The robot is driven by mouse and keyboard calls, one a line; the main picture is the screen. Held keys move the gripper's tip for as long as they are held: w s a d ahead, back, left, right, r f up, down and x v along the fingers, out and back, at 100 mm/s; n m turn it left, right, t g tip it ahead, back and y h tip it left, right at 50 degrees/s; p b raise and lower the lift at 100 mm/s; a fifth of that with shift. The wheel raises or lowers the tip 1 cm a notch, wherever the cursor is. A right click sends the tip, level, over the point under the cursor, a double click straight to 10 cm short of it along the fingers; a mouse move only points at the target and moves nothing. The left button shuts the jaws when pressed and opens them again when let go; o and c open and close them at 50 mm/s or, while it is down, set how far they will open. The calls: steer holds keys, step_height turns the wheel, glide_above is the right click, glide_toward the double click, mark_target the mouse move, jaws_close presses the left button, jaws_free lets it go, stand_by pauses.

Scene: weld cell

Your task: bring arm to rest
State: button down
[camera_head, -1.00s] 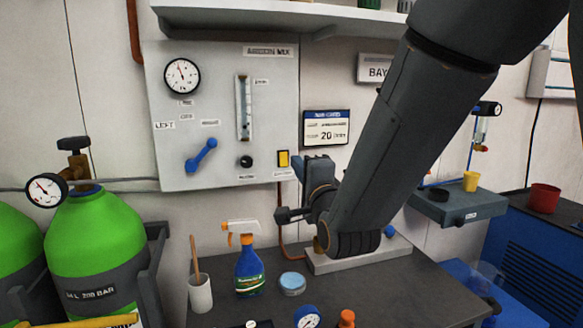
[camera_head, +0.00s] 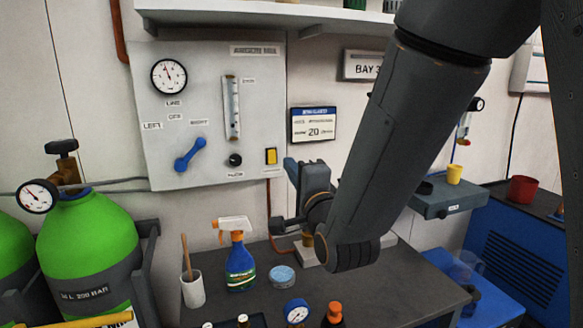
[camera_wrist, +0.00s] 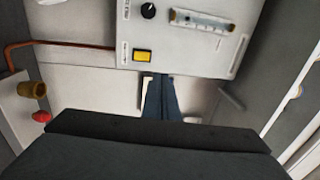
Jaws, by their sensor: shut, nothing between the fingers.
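My gripper (camera_head: 291,168) is at the end of my dark grey arm, in front of the wall just below the right part of the gas panel (camera_head: 200,110). In the wrist view my gripper's blue-grey fingers (camera_wrist: 157,98) lie side by side, shut and empty, below the yellow switch (camera_wrist: 142,56). The yellow switch also shows in the head view (camera_head: 271,156), a little above the fingers. My arm hides part of the wall and the bench behind it.
The dark bench (camera_head: 385,290) holds a spray bottle (camera_head: 240,265), a white cup with a stick (camera_head: 193,292), a blue-lidded tin (camera_head: 282,275) and a small gauge (camera_head: 297,312). Green gas cylinders (camera_head: 90,240) stand at left. A shelf (camera_head: 260,16) runs above. A blue cabinet (camera_head: 515,240) stands at right.

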steer(key=s+d+f+n+g+h, duration=0.2)
steer(key=d+f+n+g, duration=0.25)
steer(key=f, duration=0.35)
steer(key=s+d+f+n+g+h, duration=0.25)
steer(key=d+f+g, duration=0.2)
steer(key=f, duration=0.45)
steer(key=s+d+f+n+g, duration=0.3)
steer(key=s+n+g, duration=0.1)
steer(key=s, duration=0.4)
steer(key=s+d+f+n+g, duration=0.3)
steer(key=s+d+g, duration=0.1)
steer(key=s, duration=0.4)
steer(key=shift+d+f+n+h, duration=0.2)
steer(key=shift+f+n+h, duration=0.05)
steer(key=shift+n+h, duration=0.2)
